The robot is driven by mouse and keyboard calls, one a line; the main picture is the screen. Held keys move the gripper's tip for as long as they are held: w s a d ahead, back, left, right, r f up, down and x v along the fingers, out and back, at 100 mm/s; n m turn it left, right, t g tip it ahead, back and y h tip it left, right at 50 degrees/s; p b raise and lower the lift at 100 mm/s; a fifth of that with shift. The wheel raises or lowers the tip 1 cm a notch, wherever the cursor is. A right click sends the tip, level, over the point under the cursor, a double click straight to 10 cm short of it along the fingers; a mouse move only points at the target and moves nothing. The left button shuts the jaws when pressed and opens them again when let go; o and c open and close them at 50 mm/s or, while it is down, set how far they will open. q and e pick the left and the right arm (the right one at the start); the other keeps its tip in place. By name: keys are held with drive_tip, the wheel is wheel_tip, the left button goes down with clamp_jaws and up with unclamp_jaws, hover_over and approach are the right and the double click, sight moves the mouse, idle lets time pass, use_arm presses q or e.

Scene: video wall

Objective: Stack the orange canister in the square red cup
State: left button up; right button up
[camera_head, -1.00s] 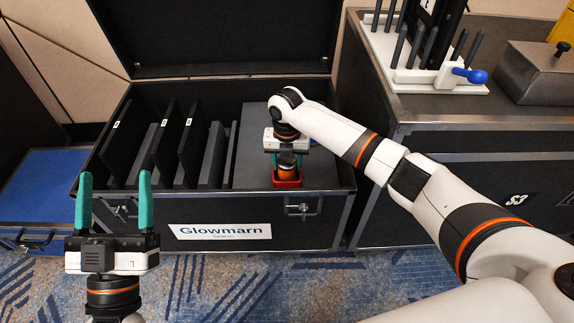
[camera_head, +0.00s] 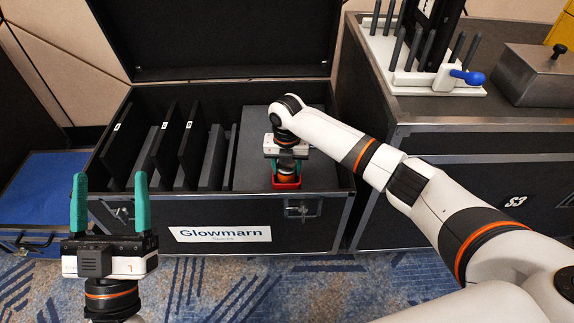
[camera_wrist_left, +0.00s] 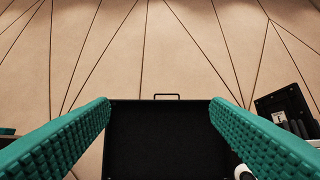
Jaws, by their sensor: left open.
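The square red cup (camera_head: 286,184) stands on the grey panel at the right of the open case. The orange canister (camera_head: 287,168) shows at the cup's opening, directly below my right gripper (camera_head: 286,166). Its lower part is hidden by the cup's front wall. The right gripper points down, with teal fingers on both sides of the canister; whether they press on it cannot be seen. My left gripper (camera_head: 109,205) is open and empty, pointing up at the lower left. Its spread fingers (camera_wrist_left: 160,125) also show in the left wrist view.
The black case (camera_head: 220,211) has upright dividers (camera_head: 165,150) left of the cup and a raised lid behind. A dark cabinet at right carries a pegged white stand (camera_head: 430,80) and a grey metal box (camera_head: 540,75). A blue case (camera_head: 40,190) lies at left.

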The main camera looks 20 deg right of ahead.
drive_tip(key=shift+o, duration=0.8)
drive_tip(key=shift+s+f, duration=0.2)
drive_tip(key=shift+f, duration=0.35)
use_arm(q)
drive_tip(key=shift+a+f, duration=0.15)
use_arm(e)
drive_tip(key=shift+d, duration=0.15)
drive_tip(key=shift+w+r, duration=0.1)
drive_tip(key=shift+r, duration=0.15)
wheel_tip(320, 180, up, 6)
drive_tip(key=shift+w+f+p, duration=0.1)
drive_tip(key=shift+p, duration=0.85)
use_arm(q)
wheel_tip(320, 180, down, 14)
drive_tip(key=w+a+g+y+p, duration=0.1)
drive_tip(key=g+y+p, duration=0.1)
drive_tip(key=g, duration=0.8)
drive_tip(key=shift+w+a+g+y, duration=0.25)
drive_tip(key=shift+w+g+y, duration=0.15)
drive_tip(key=shift+y, duration=0.4)
use_arm(e)
wheel_tip(320, 180, up, 7)
